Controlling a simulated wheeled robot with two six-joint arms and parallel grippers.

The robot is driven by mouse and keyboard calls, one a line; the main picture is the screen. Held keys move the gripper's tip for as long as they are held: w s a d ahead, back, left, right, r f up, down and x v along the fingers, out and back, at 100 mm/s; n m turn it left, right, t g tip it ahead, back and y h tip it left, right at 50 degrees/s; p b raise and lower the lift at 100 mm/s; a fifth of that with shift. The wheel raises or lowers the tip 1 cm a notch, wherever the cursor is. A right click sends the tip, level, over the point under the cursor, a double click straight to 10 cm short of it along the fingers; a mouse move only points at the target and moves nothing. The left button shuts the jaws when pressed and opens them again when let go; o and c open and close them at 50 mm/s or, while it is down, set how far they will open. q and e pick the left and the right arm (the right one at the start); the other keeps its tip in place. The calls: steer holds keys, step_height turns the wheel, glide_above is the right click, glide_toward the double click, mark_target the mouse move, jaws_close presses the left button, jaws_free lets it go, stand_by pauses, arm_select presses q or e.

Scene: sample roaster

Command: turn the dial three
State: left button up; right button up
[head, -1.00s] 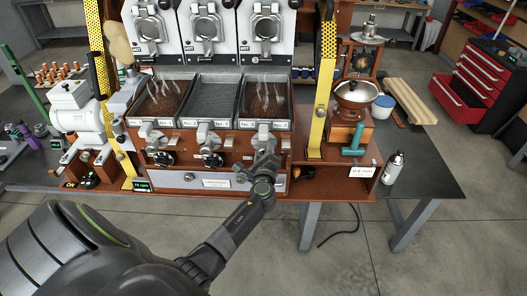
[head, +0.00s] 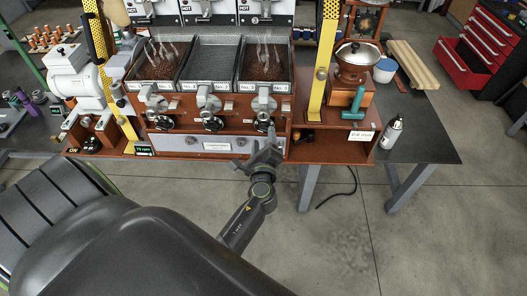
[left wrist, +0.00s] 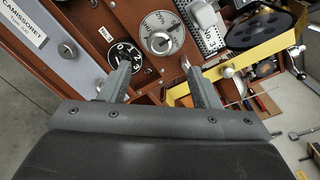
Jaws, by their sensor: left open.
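The roaster's front has three black dials in a row: the left one (head: 161,123), the middle one (head: 213,124), and a right one under the third tray, mostly hidden by my left gripper (head: 260,150). That gripper is open and empty, in front of the panel's right end, with one fingertip by the right dial. In the left wrist view, a black dial with white numbers (left wrist: 125,57) is just beyond the left fingertip. A silver dial with a scale (left wrist: 161,33) lies beyond the gap between the fingers (left wrist: 155,66). Contact cannot be told. My right gripper is out of view.
A labelled grey drawer (head: 180,143) is below the dials. A spray bottle (head: 391,132) stands near the table's right front.

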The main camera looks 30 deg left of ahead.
arm_select(q)
steer(key=v, duration=0.5)
steer(key=shift+d+b, duration=0.1)
steer(key=shift+b, duration=0.25)
steer(key=s+d+f+n+g+h+b, duration=0.1)
steer(key=s+f+n+g+h, duration=0.3)
steer(key=f, duration=1.1)
steer(key=s+d+f+n+g+h+b, duration=0.15)
steer(key=s+f, duration=0.45)
steer(key=f, duration=0.8)
steer(key=s+a+f+n+g+h, duration=0.1)
steer(key=s+f+n, duration=0.3)
steer(key=s, duration=0.6)
steer(key=s+a+f+n+g+h+b, duration=0.1)
steer(key=s+f+n+g, duration=0.3)
steer(key=s+f, duration=0.5)
steer(key=s+a+f+n+g+h, duration=0.1)
steer(key=s+a+f+n+g, duration=0.1)
steer(key=s+f+n, duration=0.4)
steer(key=s+g, duration=0.1)
steer(key=s, duration=0.3)
steer(key=shift+s+a+f+b, duration=0.2)
steer(key=shift+s+f+b, duration=0.1)
steer(key=shift+s+b, duration=0.05)
